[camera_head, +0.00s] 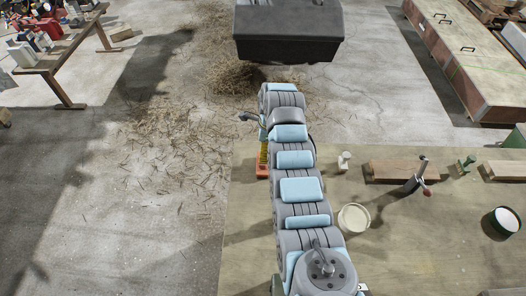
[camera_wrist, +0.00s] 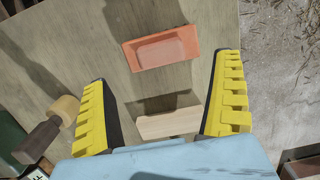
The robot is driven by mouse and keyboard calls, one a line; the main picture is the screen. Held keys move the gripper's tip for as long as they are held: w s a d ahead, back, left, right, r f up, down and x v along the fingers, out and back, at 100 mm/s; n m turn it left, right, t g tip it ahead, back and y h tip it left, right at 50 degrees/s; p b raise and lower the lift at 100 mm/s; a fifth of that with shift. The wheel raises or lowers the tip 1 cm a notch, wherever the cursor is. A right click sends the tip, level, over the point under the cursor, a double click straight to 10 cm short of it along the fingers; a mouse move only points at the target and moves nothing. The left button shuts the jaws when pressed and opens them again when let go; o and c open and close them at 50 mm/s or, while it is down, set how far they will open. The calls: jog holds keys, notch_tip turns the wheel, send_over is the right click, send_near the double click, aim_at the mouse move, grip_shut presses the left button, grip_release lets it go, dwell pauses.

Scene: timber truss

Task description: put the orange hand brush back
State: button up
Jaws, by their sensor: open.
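My gripper (camera_wrist: 166,80) is open, with its two ribbed yellow fingers spread wide and nothing held between them. In the wrist view an orange rectangular piece (camera_wrist: 160,48) with a raised block on a flat rim lies on the board beyond the fingertips. I cannot tell whether it is the hand brush or a tray. A pale wooden block (camera_wrist: 170,123) shows between the fingers, nearer the palm, with a dark shadow behind it. In the head view my arm hides most of the gripper; a bit of orange (camera_head: 262,171) shows left of the arm.
On the worktop (camera_head: 400,250) stand a pale round tin (camera_head: 353,217), a dark-rimmed tin (camera_head: 505,221), a clamp-like tool (camera_head: 417,180) and a timber piece (camera_head: 388,170). A wooden-headed tool (camera_wrist: 50,125) lies left in the wrist view. Straw-littered floor is open at left.

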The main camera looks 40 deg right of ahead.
jog(key=shift+s+d+r+b, duration=0.1)
jog(key=shift+r+b, duration=0.05)
jog(key=shift+r, duration=1)
jog(key=shift+s+d+r+b, duration=0.1)
jog(key=shift+r+b, duration=0.05)
jog(key=shift+r, duration=0.95)
jog(key=shift+w+a, duration=0.1)
